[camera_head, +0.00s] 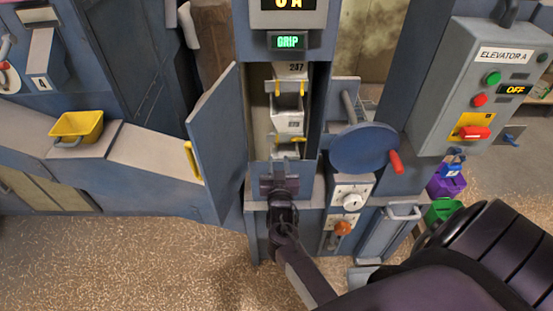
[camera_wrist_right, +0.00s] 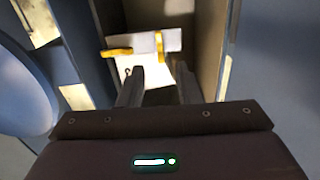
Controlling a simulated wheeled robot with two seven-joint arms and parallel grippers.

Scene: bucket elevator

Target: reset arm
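My right gripper (camera_head: 279,180) is in front of the open shaft of the blue elevator cabinet, low in its opening. In the right wrist view its two fingers (camera_wrist_right: 160,88) are apart with nothing held between them. Beyond the fingertips is a white bucket (camera_wrist_right: 148,65) with yellow clips inside the shaft. In the head view, white buckets (camera_head: 287,122) with yellow clips hang one above another in the shaft, the top one marked 247. The left gripper is in neither view.
The blue cabinet door (camera_head: 213,145) stands open left of the shaft. A blue handwheel (camera_head: 362,148) with a red knob is to the right. The elevator A control box (camera_head: 487,85) reads OFF. A yellow bin (camera_head: 78,127) sits on the left ledge.

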